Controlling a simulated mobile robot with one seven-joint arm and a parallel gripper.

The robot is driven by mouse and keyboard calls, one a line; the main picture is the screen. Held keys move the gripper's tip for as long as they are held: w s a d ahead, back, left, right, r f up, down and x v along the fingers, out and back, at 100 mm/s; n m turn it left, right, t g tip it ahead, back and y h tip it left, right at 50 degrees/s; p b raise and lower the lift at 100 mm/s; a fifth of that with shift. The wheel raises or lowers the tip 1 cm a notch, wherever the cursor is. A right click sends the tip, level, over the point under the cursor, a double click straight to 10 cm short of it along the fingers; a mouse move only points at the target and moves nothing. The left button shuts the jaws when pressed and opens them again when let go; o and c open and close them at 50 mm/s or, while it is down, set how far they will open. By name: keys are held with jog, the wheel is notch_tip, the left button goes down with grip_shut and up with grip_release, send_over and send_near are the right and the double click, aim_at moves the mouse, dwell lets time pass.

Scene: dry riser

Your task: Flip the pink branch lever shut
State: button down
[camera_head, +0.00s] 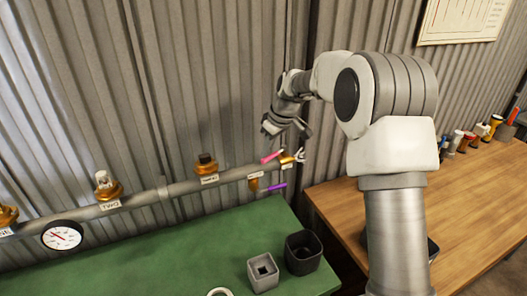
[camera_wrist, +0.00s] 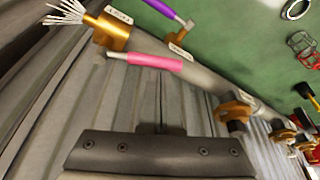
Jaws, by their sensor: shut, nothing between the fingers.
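The pink branch lever (camera_head: 271,157) is a short pink-sleeved handle near the right end of the grey pipe, by a brass end fitting (camera_head: 287,159). It points left, roughly along the pipe. In the wrist view the pink lever (camera_wrist: 155,62) lies across the upper middle, beside the pipe, with a thin metal shank at its left end. My gripper (camera_head: 272,128) is above the lever in the head view, apart from it. The dark gripper body (camera_wrist: 158,145) fills the bottom of the wrist view. It is shut and empty; its fingertips are hard to make out.
A purple lever (camera_head: 277,186) sits just below the pipe. Brass valves (camera_head: 207,168) and a round gauge (camera_head: 62,235) line the pipe leftward. A corrugated wall (camera_head: 215,70) is close behind.

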jog(key=n, duration=0.1)
jog(key=s+d+n, duration=0.1)
jog(key=shift+s+d+f+n+g+y, duration=0.1)
jog(key=shift+d+n+g+y, duration=0.2)
jog(key=shift+n+g, duration=0.1)
jog(key=shift+s+d+n+g+p, duration=0.2)
jog(key=shift+d+n+g+p, duration=0.3)
jog(key=shift+d+n, duration=0.7)
jog(key=shift+s+d+n+g+p, duration=0.3)
jog(key=shift+d+n+g, duration=0.3)
jog(key=shift+n, duration=1.05)
jog(key=shift+s+d+n+g+p, duration=0.15)
jog(key=shift+d+n+g+p, duration=0.3)
jog(key=shift+d+n, duration=0.75)
jog(key=shift+a+n, duration=0.15)
jog(key=shift+n, duration=0.1)
jog(key=shift+a, duration=0.1)
